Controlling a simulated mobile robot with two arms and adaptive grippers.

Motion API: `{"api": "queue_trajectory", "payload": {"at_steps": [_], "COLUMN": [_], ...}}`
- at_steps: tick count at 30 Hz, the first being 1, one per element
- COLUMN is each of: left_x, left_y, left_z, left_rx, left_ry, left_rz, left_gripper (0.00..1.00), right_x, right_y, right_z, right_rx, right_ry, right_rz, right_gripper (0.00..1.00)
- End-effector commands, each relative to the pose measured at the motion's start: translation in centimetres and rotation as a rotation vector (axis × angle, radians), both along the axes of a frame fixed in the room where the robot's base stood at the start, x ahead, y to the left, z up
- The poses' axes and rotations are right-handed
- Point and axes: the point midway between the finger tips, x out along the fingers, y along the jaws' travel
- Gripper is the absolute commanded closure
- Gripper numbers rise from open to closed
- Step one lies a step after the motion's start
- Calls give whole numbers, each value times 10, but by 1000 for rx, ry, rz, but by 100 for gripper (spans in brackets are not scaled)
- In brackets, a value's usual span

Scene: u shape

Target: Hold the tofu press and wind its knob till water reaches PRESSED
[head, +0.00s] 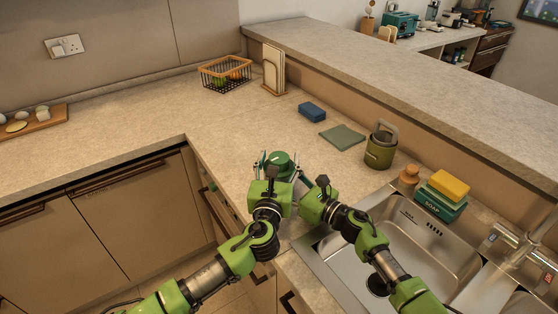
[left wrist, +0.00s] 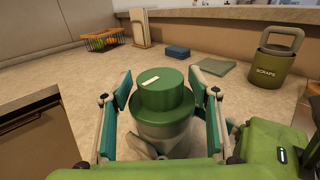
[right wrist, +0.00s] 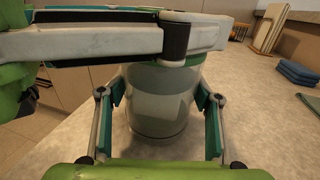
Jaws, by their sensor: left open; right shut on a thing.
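The tofu press stands upright on the counter, its dark green knob (head: 281,161) on top. The knob, with a pale mark, also shows in the left wrist view (left wrist: 162,92). My left gripper (head: 278,169) is open, with one finger on each side of the knob and small gaps showing. The grey, see-through press body (right wrist: 158,98) shows in the right wrist view. My right gripper (right wrist: 160,112) is shut on this body, low down. My left gripper's finger crosses the top of that view and hides the knob. I cannot make out a PRESSED mark or a clear water level.
A sink (head: 425,245) lies to the right. The left counter is mostly clear.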

Motion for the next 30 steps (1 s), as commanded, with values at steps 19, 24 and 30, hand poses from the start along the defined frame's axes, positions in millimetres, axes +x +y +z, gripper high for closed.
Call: {"api": "queue_trajectory", "payload": {"at_steps": [19, 24, 30], "left_x": [1, 1, 2], "left_y": [1, 2, 3], "left_z": [0, 0, 1], "left_rx": [1, 4, 5], "left_ry": [-1, -2, -4], "left_rz": [-17, -81, -224], "left_gripper": [84, 84, 84], "right_x": [0, 0, 0], "right_y": [0, 0, 0], "right_z": [0, 0, 0], "right_rx": [0, 0, 0], "right_ry": [0, 0, 0], "right_rz": [-2, -1, 0], "right_gripper": [76, 76, 76]}}
